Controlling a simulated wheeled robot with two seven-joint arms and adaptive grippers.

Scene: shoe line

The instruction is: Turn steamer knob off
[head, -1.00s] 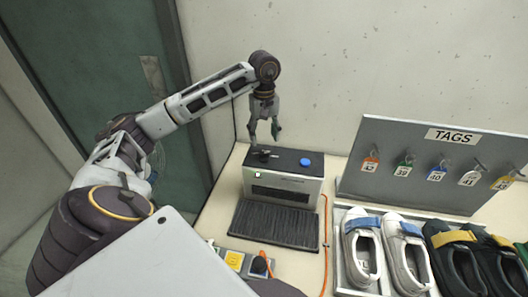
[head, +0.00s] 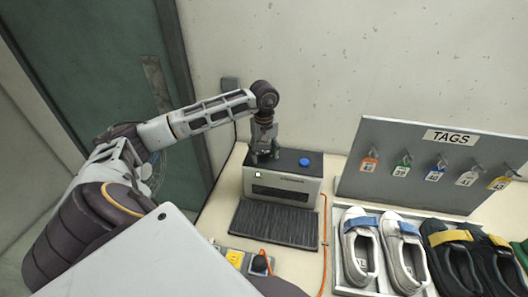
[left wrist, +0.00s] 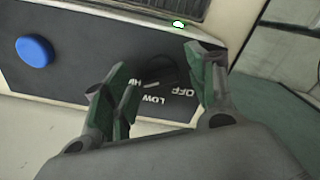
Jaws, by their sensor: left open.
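The steamer (head: 287,186) is a silver box with a dark top, standing on the bench against the wall. Its black knob (left wrist: 172,70) shows in the left wrist view, near the printed words OFF, LOW and HI. A short white mark shows near HI; I cannot tell for certain where the knob points. My left gripper (head: 263,157) is low over the left part of the steamer top. In the left wrist view its open green-padded fingers (left wrist: 155,70) are on either side of the knob; contact is unclear. My right gripper is not in view.
A blue button (head: 304,162) sits on the steamer top, right of my gripper. A small pale light (head: 257,175) glows on the steamer front. A dark ribbed mat (head: 275,224) lies in front. Shoes (head: 365,245) and a tag board (head: 430,165) stand to the right.

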